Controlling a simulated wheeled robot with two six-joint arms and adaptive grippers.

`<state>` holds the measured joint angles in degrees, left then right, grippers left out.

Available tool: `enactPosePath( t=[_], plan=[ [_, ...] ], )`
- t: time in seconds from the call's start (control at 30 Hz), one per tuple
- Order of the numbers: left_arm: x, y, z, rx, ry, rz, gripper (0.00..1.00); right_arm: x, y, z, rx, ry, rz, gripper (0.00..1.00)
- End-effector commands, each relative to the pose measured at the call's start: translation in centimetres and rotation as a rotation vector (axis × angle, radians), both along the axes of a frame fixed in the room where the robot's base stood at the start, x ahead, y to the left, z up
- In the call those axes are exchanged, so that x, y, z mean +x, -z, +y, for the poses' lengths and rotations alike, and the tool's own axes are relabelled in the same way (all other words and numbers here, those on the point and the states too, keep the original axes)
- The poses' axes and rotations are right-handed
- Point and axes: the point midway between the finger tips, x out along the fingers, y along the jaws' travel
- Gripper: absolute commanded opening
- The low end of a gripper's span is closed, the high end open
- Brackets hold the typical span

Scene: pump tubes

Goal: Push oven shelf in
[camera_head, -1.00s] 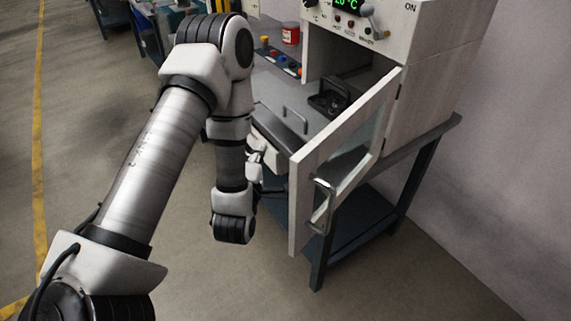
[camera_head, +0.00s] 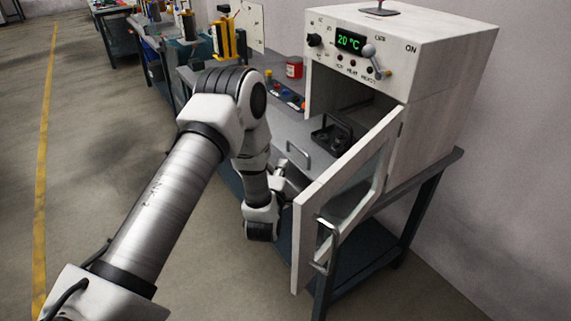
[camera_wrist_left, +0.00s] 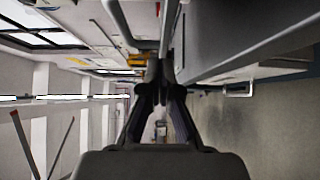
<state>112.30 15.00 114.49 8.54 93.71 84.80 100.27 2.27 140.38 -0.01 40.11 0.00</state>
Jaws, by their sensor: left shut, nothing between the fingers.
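The white oven (camera_head: 440,60) stands on the bench with its door (camera_head: 345,190) swung open toward me. The grey oven shelf (camera_head: 318,163) sticks out of the opening, with a looped handle (camera_head: 298,153) on it and a black holder (camera_head: 330,136) farther in. My left gripper (camera_head: 281,170) is beside the near edge of the shelf, left of the door, partly hidden by my wrist. In the left wrist view its fingers (camera_wrist_left: 160,76) are shut and empty, close to a grey bar loop (camera_wrist_left: 146,38); contact cannot be told. My right gripper is out of view.
The door's metal handle (camera_head: 326,245) juts out at the front. A red jar (camera_head: 294,67) and a tray of small coloured parts (camera_head: 288,97) lie left of the oven. A yellow-handled device (camera_head: 228,40) stands farther back. The floor at left is clear.

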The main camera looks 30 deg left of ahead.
Motion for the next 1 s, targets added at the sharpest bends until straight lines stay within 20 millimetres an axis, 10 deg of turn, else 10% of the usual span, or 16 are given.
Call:
enactPosePath(
  t=[0.67, 1.0],
  plan=[
    [1.8, 0.2, -0.8, 0.000, 0.001, -0.002, 0.00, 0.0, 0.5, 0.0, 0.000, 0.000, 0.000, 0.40],
    [7.3, 0.6, -3.2, 0.001, 0.003, -0.005, 0.00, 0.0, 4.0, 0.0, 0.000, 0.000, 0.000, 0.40]
  ],
)
